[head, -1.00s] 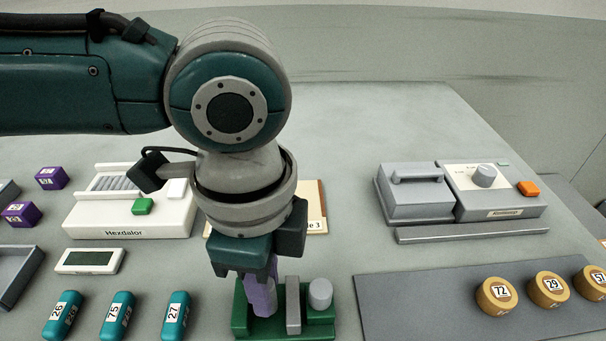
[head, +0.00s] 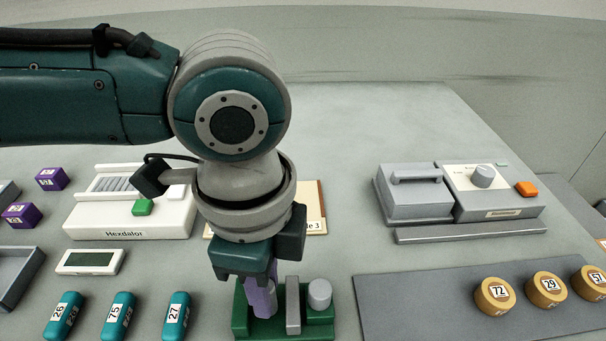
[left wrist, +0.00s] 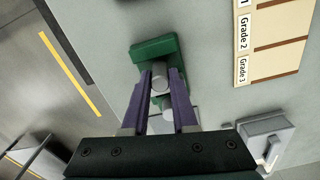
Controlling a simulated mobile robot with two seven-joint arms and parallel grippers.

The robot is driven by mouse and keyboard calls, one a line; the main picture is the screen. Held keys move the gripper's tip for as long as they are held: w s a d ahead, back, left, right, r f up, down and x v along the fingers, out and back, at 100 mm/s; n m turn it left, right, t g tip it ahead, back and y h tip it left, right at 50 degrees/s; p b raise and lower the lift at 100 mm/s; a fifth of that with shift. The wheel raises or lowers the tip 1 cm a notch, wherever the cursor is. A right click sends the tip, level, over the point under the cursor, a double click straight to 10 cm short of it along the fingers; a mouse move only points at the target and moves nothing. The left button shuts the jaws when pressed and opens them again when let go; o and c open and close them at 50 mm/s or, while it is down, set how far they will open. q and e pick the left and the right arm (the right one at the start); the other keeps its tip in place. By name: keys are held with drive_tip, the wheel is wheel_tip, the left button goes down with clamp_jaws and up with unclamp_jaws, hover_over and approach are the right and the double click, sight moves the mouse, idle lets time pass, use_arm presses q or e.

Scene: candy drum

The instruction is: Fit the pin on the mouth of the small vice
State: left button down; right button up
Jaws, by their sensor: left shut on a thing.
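My left gripper (head: 262,303) points down with its purple fingers at the left part of the small green vice (head: 240,325). In the left wrist view, the fingers (left wrist: 160,82) are shut on a grey round piece (left wrist: 160,86), which I take to be the pin. Its lower end is hidden, so I cannot tell whether it touches the vice. To the right of the fingers, the vice carries an upright grey plate (head: 293,306) and a short grey cylinder (head: 319,293). The vice also shows in the left wrist view (left wrist: 152,47). My right gripper is not in view.
Several teal capsules (head: 118,316) lie left of the vice. A dark mat (head: 420,310) with yellow numbered discs (head: 495,295) lies right. Behind stand a white Hexdalor device (head: 125,222), a grade board (head: 316,215) and a grey box (head: 415,197) beside a knob unit (head: 500,205).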

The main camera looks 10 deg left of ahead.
use_arm(q)
drive_tip(key=shift+f, duration=0.1)
idle(0.3)
drive_tip(key=shift+c, duration=1.5)
unclamp_jaws()
wheel_tip(320, 180, up, 7)
drive_tip(key=p, duration=0.8)
